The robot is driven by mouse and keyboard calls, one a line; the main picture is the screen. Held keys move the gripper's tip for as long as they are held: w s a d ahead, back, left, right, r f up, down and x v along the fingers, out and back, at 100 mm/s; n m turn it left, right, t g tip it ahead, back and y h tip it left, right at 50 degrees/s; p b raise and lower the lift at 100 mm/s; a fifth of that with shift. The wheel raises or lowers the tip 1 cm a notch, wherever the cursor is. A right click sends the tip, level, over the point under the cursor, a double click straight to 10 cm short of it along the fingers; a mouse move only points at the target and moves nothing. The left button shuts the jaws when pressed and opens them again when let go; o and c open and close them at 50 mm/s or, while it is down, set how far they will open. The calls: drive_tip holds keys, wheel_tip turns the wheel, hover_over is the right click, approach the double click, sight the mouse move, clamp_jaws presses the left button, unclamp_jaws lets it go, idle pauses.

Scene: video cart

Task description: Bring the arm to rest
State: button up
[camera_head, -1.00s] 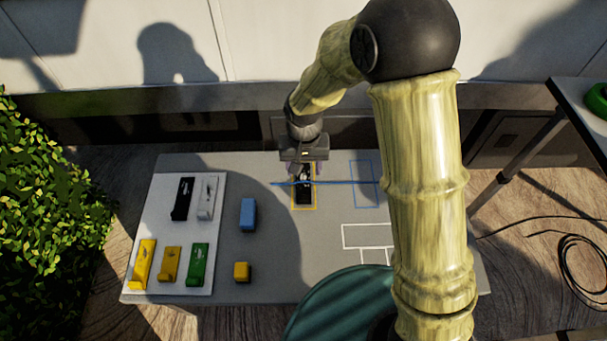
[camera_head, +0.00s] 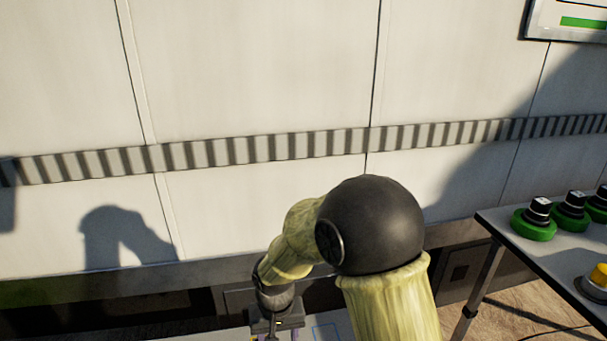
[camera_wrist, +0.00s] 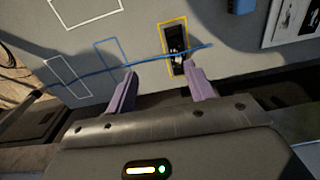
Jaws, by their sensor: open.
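My arm (camera_head: 390,300) rises at the lower middle of the head view, bent at its black elbow joint and reaching down to the left. My gripper shows in the wrist view (camera_wrist: 161,80) with its two purple fingers apart and nothing between them. It hangs above the edge of the grey table (camera_wrist: 135,20). A black block (camera_wrist: 176,48) lies on the table inside a yellow outline, beyond the fingertips and apart from them. In the head view the gripper's fingers are mostly cut off by the lower edge.
A blue line or cable (camera_wrist: 130,66) runs across the table, by a blue outline and white outlines. A blue block (camera_wrist: 241,6) lies at the top right of the wrist view. A side table (camera_head: 510,236) with green-based knobs (camera_head: 534,219) stands right. A pale wall (camera_head: 250,70) is behind.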

drive_tip(key=s+d+r+m+t, duration=0.1)
drive_tip(key=s+d+r, duration=0.1)
drive_tip(key=d, duration=0.5)
drive_tip(key=s+d+r+m, duration=0.1)
drive_tip(key=s+d+r, duration=0.2)
drive_tip(key=d, duration=0.5)
drive_tip(key=s+d+r+t, duration=0.1)
drive_tip(key=s+d+r, duration=0.1)
drive_tip(key=d, duration=0.5)
drive_tip(key=w+p+v, duration=0.2)
drive_tip(key=p+v, duration=1)
drive_tip(key=p, duration=0.1)
drive_tip(key=w+r+p+v, duration=0.1)
drive_tip(key=w+p+v, duration=0.2)
drive_tip(key=p+v, duration=0.9)
drive_tip(key=shift+s+a+r+p, duration=0.2)
drive_tip(key=shift+s+r+p, duration=0.15)
drive_tip(key=shift+r, duration=0.25)
drive_tip(key=shift+w, duration=0.1)
drive_tip(key=c, duration=0.3)
drive_tip(key=shift+c, duration=0.3)
